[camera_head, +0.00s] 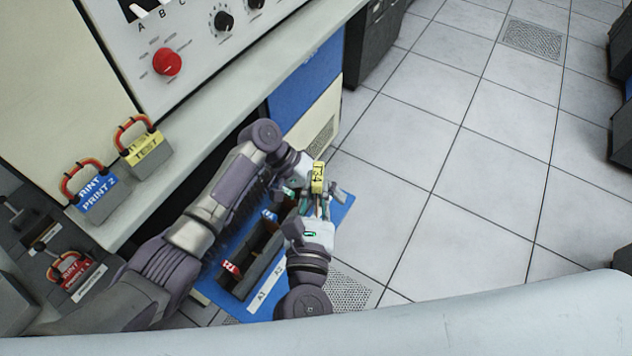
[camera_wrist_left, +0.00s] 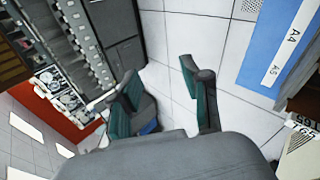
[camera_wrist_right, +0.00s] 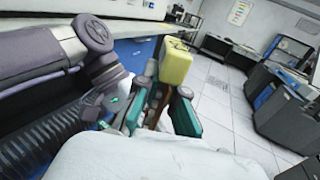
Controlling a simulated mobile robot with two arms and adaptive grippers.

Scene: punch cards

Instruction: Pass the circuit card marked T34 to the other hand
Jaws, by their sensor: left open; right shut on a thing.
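The circuit card marked T34 (camera_head: 318,176) has a yellow top with the mark on it and a brown body below. It stands up from my right gripper (camera_wrist_right: 166,88), which is shut on its lower part. The card's yellow top (camera_wrist_right: 175,62) also shows in the right wrist view. My left gripper (camera_wrist_left: 160,76) is open, with only floor seen between its fingers in the left wrist view. In the head view its hand comes in close beside the card from the upper left. The card cannot be made out in the left wrist view.
A blue tray (camera_head: 340,213) with a dark card rack (camera_head: 262,262) lies below the hands; it holds a red card (camera_head: 231,267). A grey console (camera_head: 240,70) with knobs and a red button stands at the upper left. The tiled floor (camera_head: 470,180) to the right is clear.

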